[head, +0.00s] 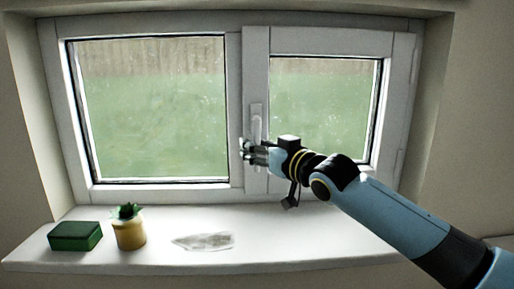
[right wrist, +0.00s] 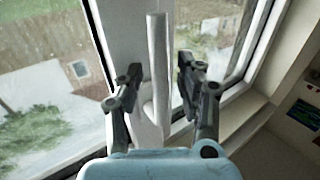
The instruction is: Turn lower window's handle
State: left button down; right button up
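The window has a wide left pane (head: 150,110) and a narrower right pane (head: 325,100) in white frames. The white handle (head: 256,125) stands upright on the right sash's left edge. My right gripper (head: 246,150) is at the handle's lower part. In the right wrist view the handle (right wrist: 157,60) runs up between the two dark fingers of the right gripper (right wrist: 158,82). The fingers are apart, one on each side, with visible gaps to the handle. Its lower end is partly hidden in the head view. My left gripper is in neither view.
The white sill (head: 300,240) holds a green box (head: 75,236), a yellow pot with a small plant (head: 129,232) and a flat clear crumpled piece (head: 203,241). The sill's right part is bare below my right arm. Wall reveals border the window on both sides.

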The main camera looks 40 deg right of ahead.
grip_shut()
jog(key=shift+w+f, duration=0.1)
jog(key=shift+w, duration=0.05)
dwell(0.4)
